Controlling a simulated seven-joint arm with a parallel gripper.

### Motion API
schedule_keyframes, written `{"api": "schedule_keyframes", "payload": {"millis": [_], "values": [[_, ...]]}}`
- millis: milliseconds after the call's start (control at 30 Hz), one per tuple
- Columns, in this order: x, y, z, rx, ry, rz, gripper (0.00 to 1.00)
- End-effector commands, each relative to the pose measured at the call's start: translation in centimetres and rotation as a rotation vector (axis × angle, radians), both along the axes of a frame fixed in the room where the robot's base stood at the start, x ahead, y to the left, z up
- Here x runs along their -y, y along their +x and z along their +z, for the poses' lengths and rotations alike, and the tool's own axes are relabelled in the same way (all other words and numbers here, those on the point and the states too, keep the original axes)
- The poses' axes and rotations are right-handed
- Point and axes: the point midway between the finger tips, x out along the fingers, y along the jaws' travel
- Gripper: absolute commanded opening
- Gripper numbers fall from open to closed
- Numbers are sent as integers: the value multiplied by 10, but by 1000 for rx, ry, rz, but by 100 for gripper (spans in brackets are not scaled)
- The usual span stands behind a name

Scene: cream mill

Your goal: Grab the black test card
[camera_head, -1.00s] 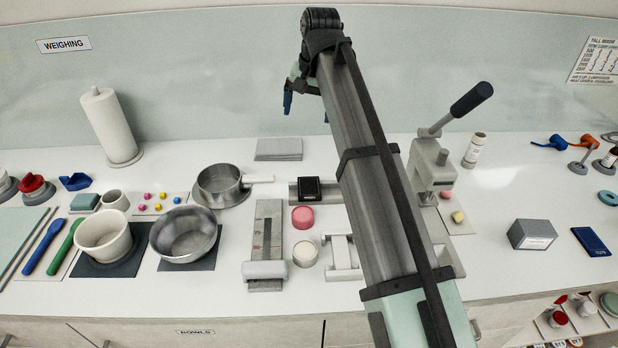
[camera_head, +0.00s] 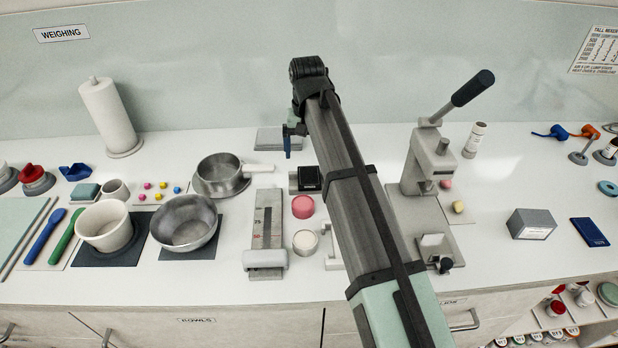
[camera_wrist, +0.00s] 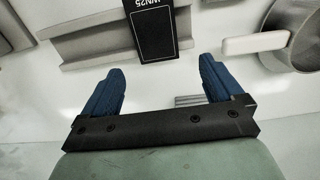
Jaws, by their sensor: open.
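The black test card (camera_head: 309,178) rests in a grey slotted holder (camera_head: 293,184) near the middle of the counter, left of my arm. In the wrist view the card (camera_wrist: 152,32) shows white lettering upside down and a thin white outline; its upper part is cut off by the picture edge. My gripper (camera_wrist: 160,70) is open and empty, its two blue fingers spread apart. The card lies beyond the fingertips, between their directions. In the head view my gripper (camera_head: 289,141) shows only partly, above and behind the card.
A pink disc (camera_head: 303,206) and a cream disc (camera_head: 305,242) stand in front of the holder. A handled pan (camera_head: 220,176) is to the left, a grey slide gauge (camera_head: 267,235) nearer. A lever press (camera_head: 430,160) stands right of my arm. A dark blue card (camera_head: 590,232) lies far right.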

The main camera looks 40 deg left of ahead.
Motion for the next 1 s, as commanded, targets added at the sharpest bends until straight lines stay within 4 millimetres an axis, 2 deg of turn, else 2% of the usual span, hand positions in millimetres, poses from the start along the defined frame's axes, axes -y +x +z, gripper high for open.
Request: {"api": "schedule_keyframes", "payload": {"millis": [167, 367, 533, 1000], "values": [[3, -2, -8, -1, -1, 0, 94], [10, -6, -32, -1, -1, 0, 94], [9, -5, -50, 0, 0, 0, 94], [8, -5, -53, 0, 0, 0, 94]]}}
